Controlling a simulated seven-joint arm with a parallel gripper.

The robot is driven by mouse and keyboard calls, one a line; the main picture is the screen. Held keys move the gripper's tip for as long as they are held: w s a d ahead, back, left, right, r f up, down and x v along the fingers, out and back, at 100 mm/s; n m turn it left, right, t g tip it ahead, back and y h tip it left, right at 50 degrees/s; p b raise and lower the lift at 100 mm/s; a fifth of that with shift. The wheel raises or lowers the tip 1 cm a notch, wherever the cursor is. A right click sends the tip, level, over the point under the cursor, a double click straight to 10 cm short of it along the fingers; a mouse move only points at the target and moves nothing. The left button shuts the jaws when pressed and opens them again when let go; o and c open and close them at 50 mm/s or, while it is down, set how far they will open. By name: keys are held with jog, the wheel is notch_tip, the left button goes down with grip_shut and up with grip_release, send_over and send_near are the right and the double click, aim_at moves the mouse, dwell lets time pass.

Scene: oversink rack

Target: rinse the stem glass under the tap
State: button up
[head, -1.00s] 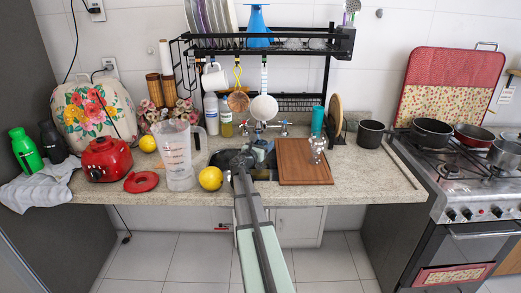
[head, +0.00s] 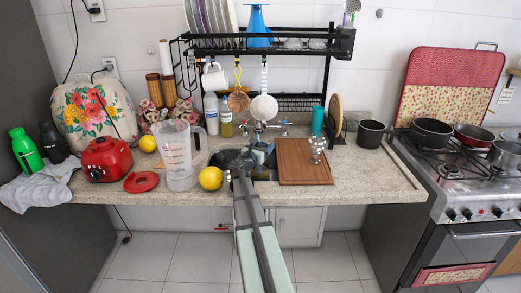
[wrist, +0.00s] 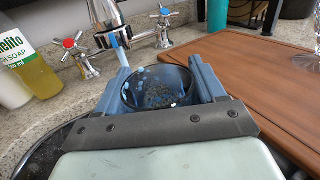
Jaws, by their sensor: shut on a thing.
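My gripper (wrist: 163,82) has its blue fingers on both sides of a round-rimmed, see-through dark glass (wrist: 158,92) and is shut on it. The glass's open rim faces up; whether it has a stem is hidden. The metal tap (wrist: 112,22) is just beyond, its spout above and left of the rim. Pale blue drops show below the spout and around and inside the glass, which has dark speckles. In the head view my gripper (head: 261,152) is over the sink (head: 230,158), small and partly hidden by my arm.
A clear stemmed glass (head: 317,147) stands on the wooden board (head: 300,170) right of the sink. A soap bottle (wrist: 37,68) and tap handles flank the spout. A yellow lemon (head: 210,178) and clear jug (head: 178,155) stand left. The black rack (head: 300,42) hangs above.

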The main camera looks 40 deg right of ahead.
notch_tip(320, 180, up, 10)
jog(key=s+a, duration=0.2)
dwell(1.0)
jog(key=shift+f, duration=0.15)
dwell(0.5)
